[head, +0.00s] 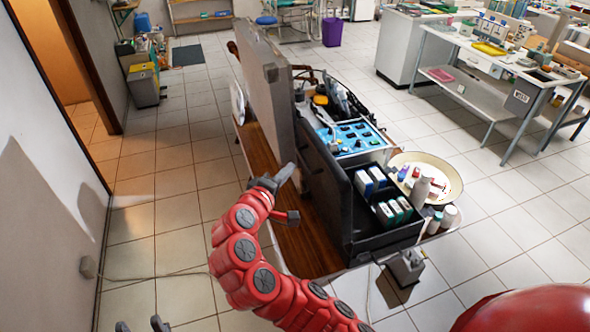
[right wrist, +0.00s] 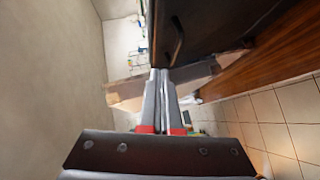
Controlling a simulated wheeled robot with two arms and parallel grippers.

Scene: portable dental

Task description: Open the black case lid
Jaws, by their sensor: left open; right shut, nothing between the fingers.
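The black case (head: 385,240) stands on the wooden table in the head view, with its compartments and several small boxes showing. A dark panel, seemingly its lid (head: 325,190), stands upright along its left side. A dark surface with a handle (right wrist: 205,30) fills the top right of the right wrist view. My right gripper (head: 285,178) is shut and empty at the outer left side of the dark panel; its closed fingers also show in the right wrist view (right wrist: 159,75). I cannot tell whether they touch the panel. My left gripper (head: 140,325) is open and empty at the bottom left.
A round tray (head: 440,175) and white bottles (head: 421,190) are right of the case. A strip of wooden tabletop (head: 300,245) is bare. A wall (head: 45,200) bounds the left.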

